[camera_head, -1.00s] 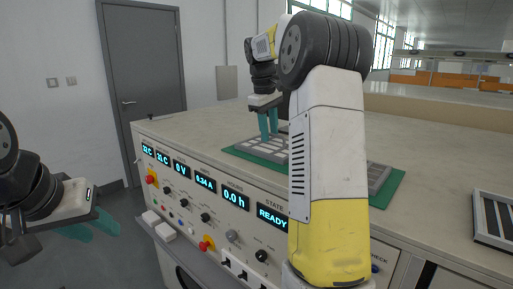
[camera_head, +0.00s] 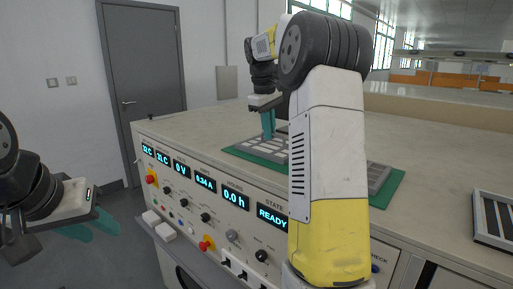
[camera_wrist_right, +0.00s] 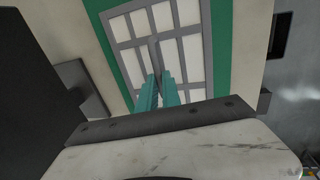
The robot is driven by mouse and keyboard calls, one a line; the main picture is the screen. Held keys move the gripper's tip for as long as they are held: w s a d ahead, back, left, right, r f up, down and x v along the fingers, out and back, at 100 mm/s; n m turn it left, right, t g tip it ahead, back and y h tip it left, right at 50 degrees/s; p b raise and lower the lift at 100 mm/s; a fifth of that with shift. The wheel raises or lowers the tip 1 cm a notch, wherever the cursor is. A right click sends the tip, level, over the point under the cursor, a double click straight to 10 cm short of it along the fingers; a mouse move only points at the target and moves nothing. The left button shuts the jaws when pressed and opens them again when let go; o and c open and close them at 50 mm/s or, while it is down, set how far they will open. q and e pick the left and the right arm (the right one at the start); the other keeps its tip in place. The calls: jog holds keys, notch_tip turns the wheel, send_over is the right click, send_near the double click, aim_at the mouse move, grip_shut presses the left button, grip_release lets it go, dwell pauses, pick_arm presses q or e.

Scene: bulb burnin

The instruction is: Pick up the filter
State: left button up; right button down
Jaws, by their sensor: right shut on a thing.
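The filter (camera_head: 274,149) is a flat grey frame with white panes, lying on a green mat (camera_head: 384,197) on the bench top. In the right wrist view the filter (camera_wrist_right: 187,50) lies below my fingers, with a grey bar or rib running up between them. My right gripper (camera_head: 268,137) points down at the filter's left part and is shut on it; it also shows in the right wrist view (camera_wrist_right: 160,80). My right arm hides the middle of the filter in the head view. My left gripper (camera_head: 98,228) is empty and away from the bench, its fingers apart.
The bench front carries a control panel with lit displays, knobs and a READY screen (camera_head: 272,215). A dark-framed slatted tray (camera_head: 493,218) lies on the bench at right. A grey door (camera_head: 145,80) stands behind. The bench top behind the filter is clear.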

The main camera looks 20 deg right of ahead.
aim_at(269, 144)
jog(key=shift+r, duration=0.2)
dwell(0.7)
jog(key=shift+v, duration=0.95)
jog(key=shift+s+r, duration=0.25)
jog(key=shift+r, duration=0.5)
jog(key=s+a+r, duration=0.1)
jog(key=s+a, duration=0.4)
jog(key=s, duration=0.9)
jog(key=shift+s+a, duration=0.15)
jog(key=shift+a, duration=0.05)
